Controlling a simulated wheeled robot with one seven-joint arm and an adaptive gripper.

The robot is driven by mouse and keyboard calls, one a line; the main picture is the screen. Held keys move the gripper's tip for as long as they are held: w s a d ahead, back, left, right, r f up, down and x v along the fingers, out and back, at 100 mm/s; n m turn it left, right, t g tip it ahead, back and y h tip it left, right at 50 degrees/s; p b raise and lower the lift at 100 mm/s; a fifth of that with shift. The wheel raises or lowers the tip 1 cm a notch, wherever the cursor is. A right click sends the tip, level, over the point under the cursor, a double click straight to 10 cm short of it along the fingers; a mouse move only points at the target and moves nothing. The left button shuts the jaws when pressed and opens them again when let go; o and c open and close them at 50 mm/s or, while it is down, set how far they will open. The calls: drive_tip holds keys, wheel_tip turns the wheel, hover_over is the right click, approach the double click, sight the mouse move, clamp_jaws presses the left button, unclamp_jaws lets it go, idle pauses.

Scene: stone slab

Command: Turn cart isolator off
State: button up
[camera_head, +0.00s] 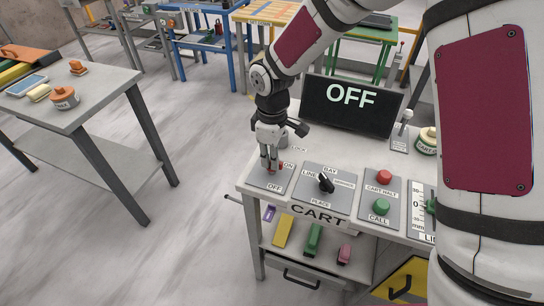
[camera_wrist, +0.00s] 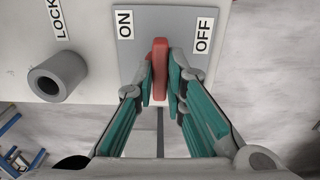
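The cart isolator is a grey plate (camera_head: 262,180) marked ON and OFF at the left end of the bench panel. Its red lever (camera_wrist: 160,68) stands between the ON label (camera_wrist: 125,24) and the OFF label (camera_wrist: 203,35) in the wrist view. My gripper (camera_wrist: 162,88) has its teal-padded fingers closed in on both sides of the lever, which seems held between them. In the head view my gripper (camera_head: 270,167) points down over the plate and hides most of the lever. A dark screen (camera_head: 352,108) behind reads OFF.
A grey ring-shaped post (camera_wrist: 58,76) marked LOCK stands beside the plate. To the right are a black rotary knob (camera_head: 325,183), a red button (camera_head: 384,176) and a green button (camera_head: 381,206). Open floor lies left of the bench.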

drive_tip(key=o, duration=0.4)
drive_tip(key=shift+r, duration=0.1)
wheel_tip(320, 180, up, 12)
drive_tip(key=shift+f, duration=0.1)
idle(0.6)
drive_tip(key=s+d+r+m+t, duration=0.3)
drive_tip(key=s+d+r+m, duration=0.7)
drive_tip(key=s+d+r, duration=0.6)
drive_tip(key=s+d+m, duration=0.1)
drive_tip(key=s, duration=0.1)
drive_tip(key=s+d+f+m+t, duration=0.1)
drive_tip(key=s, duration=0.2)
drive_tip(key=s+d+f+m+t, duration=0.1)
drive_tip(key=s+d+m, duration=0.1)
drive_tip(key=shift+s+f, duration=0.25)
